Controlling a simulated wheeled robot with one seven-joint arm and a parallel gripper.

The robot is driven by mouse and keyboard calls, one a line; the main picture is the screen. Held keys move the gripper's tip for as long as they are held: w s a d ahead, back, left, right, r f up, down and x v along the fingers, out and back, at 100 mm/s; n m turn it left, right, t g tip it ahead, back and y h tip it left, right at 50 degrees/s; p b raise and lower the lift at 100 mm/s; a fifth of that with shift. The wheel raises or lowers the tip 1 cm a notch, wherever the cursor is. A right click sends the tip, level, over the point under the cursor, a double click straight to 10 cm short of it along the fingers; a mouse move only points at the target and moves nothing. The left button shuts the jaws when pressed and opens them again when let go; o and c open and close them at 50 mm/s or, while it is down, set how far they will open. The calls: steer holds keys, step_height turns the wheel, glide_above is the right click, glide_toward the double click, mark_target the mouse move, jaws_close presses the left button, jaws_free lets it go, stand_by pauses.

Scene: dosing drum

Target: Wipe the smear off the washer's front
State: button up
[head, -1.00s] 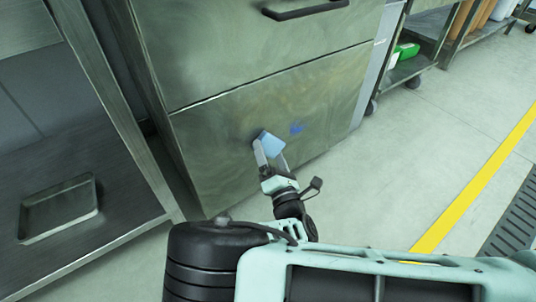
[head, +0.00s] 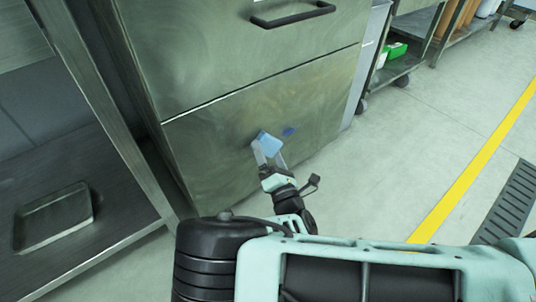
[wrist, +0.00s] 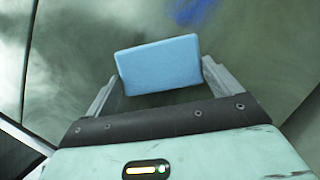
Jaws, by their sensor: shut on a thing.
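The washer's front (head: 225,150) is a brushed metal panel with a long seam and a dark handle higher up. A blue smear (head: 289,131) lies on its lower panel; part of it shows at the top of the wrist view (wrist: 197,12). My gripper (head: 268,156) is shut on a light blue sponge (head: 268,144), which fills the space between the fingers in the wrist view (wrist: 159,64). The sponge is at the lower panel, just left of the smear. I cannot tell whether it touches the panel.
A metal shelf unit with a shallow tray (head: 54,217) stands at the left. A wheeled rack with a green box (head: 397,50) is at the upper right. The floor at right is open, with a yellow line (head: 470,172) and a drain grate (head: 508,205).

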mark_target(278, 144)
steer(key=shift+w+d+p, duration=0.5)
steer(key=shift+d, duration=0.25)
steer(key=shift+d, duration=0.1)
steer(key=shift+w+d+p, duration=0.5)
steer(key=shift+d+p, duration=0.2)
steer(key=shift+w+d+r+p, duration=0.1)
steer(key=shift+w+d+p, duration=0.5)
steer(key=shift+w+d, duration=0.1)
steer(key=shift+w+d, duration=0.1)
